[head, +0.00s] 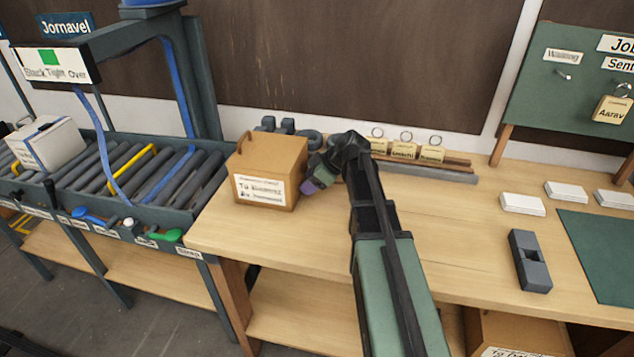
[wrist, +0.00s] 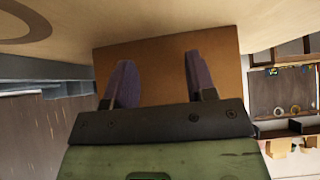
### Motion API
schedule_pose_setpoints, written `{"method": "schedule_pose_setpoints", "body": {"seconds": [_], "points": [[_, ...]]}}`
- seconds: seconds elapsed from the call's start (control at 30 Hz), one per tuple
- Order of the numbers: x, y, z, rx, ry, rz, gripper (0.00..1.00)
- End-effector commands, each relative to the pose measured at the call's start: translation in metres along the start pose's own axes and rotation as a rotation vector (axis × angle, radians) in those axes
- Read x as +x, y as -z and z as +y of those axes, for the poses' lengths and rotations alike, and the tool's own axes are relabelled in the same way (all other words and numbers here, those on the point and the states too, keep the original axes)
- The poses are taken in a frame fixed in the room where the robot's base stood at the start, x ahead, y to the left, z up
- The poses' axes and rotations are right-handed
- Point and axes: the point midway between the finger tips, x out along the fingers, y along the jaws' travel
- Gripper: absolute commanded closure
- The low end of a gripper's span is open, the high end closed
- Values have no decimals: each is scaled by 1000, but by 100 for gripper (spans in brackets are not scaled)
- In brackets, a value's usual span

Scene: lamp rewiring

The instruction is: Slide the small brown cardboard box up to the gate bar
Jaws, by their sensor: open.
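The small brown cardboard box (head: 268,168) with a white label stands upright on the left end of the wooden bench, beside the roller conveyor. My gripper (head: 314,181) is at the box's right side in the head view, low and close to the bench. In the wrist view the two purple fingers (wrist: 160,82) are apart, with the brown face of the box (wrist: 165,60) ahead of them. I cannot tell whether the fingertips touch it. A yellow bar (head: 132,170) lies across the conveyor rollers, left of the box; it may be the gate bar.
A white box (head: 46,143) sits on the rollers (head: 90,165) beyond the yellow bar.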

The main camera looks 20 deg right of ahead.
Motion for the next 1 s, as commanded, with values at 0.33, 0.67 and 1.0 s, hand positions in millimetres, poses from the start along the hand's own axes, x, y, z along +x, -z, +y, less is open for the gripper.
{"method": "schedule_pose_setpoints", "body": {"seconds": [0.33,0.67,1.0], "points": [[13,16,1,-3,0,0,49],[40,48,0,-2,1,-1,49],[42,50,0,-1,0,0,49]]}}
